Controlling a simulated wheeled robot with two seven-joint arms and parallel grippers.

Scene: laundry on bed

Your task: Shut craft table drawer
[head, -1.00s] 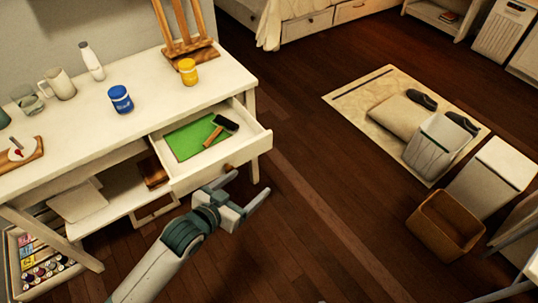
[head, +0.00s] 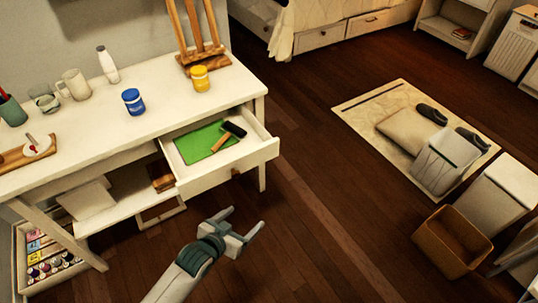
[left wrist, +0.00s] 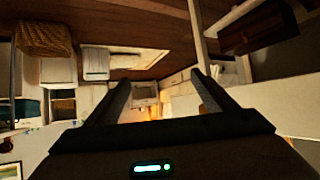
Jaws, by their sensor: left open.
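The white craft table (head: 150,112) stands at the left in the head view. Its drawer (head: 230,168) is pulled out toward the front right, with a small knob on its front. A green sheet (head: 197,144) and a black-headed tool with a wooden handle (head: 232,131) lie inside it. My left gripper (head: 246,218) is open and empty, in front of and below the drawer front, with a gap between them. In the left wrist view its two fingers (left wrist: 165,92) are spread with nothing between them. My right gripper is not in view.
A blue jar (head: 133,102), yellow jar (head: 200,79), white bottle (head: 108,65) and easel (head: 203,50) stand on the tabletop. A lower shelf (head: 125,203) is under it. A brown bin (head: 452,242) stands at the right. The wooden floor between is clear.

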